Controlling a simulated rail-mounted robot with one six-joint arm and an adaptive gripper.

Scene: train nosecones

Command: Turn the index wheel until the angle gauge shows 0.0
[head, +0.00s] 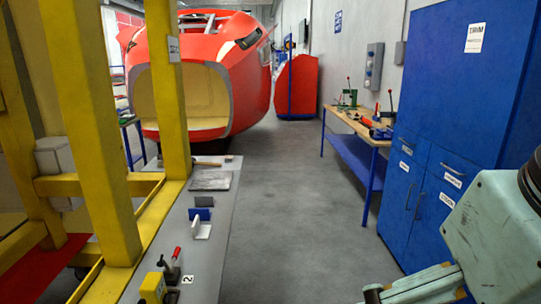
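I cannot make out the index wheel or the angle gauge in the head view. My gripper is not in view; only pale green links of my arm show at the lower right. A large red nosecone (243,95) stands at the back, its open, cream-lined end facing me.
A yellow frame (102,130) stands at left beside a narrow grey bench (212,250) with a red-handled clamp (173,262), a yellow box (152,288) and a white bracket (200,230). Right are a workbench (352,125) and blue cabinet (460,90). The middle floor (290,215) is clear.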

